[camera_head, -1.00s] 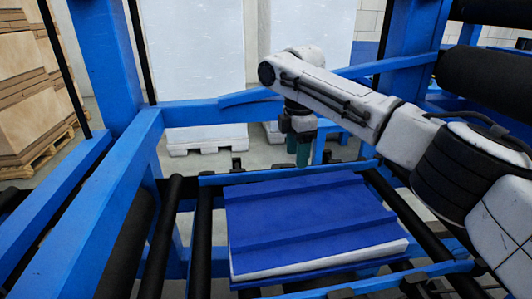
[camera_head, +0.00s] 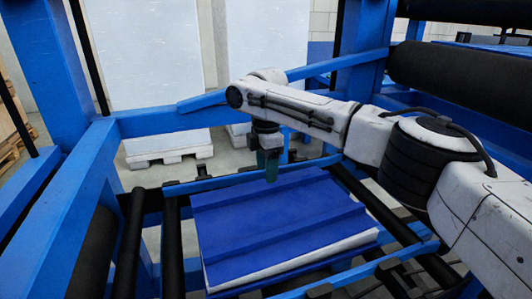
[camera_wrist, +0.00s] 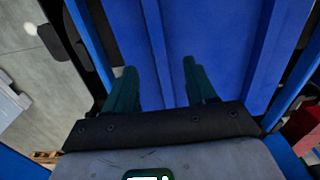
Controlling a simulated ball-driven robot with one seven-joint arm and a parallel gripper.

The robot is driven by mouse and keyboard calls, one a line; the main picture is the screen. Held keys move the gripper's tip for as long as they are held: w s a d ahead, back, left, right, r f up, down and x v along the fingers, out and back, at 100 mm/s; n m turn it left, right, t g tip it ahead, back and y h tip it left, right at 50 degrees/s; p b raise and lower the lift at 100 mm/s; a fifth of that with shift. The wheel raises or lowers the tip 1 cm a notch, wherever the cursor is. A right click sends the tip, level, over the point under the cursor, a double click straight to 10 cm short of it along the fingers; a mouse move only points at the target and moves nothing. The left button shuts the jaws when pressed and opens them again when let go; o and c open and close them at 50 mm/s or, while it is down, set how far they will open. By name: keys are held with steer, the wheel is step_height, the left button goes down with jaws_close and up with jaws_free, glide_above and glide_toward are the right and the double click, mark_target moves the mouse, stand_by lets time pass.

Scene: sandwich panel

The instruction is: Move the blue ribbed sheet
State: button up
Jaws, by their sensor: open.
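The blue ribbed sheet (camera_head: 275,215) lies on top of a white slab (camera_head: 300,262), with raised ribs running across it. The stack rests on the blue roller frame in front of me. My gripper (camera_head: 268,166) points down at the far edge of the sheet in the head view. In the wrist view, the two green fingers (camera_wrist: 158,80) are apart with nothing between them, and the sheet's ribbed surface (camera_wrist: 215,40) fills the upper middle. I cannot tell the exact height of the fingertips over the sheet.
Black rollers (camera_head: 172,245) flank the stack on the left. A blue post and rail (camera_head: 75,185) stand at the left, and a large black roller (camera_head: 460,80) is at the upper right. White stacked blocks (camera_head: 145,60) stand behind the frame on the floor.

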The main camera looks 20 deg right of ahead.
mark_target(266, 187)
steer(key=shift+f, duration=2.75)
jaws_close()
jaws_free()
steer(key=shift+r, duration=0.1)
step_height(266, 187, up, 11)
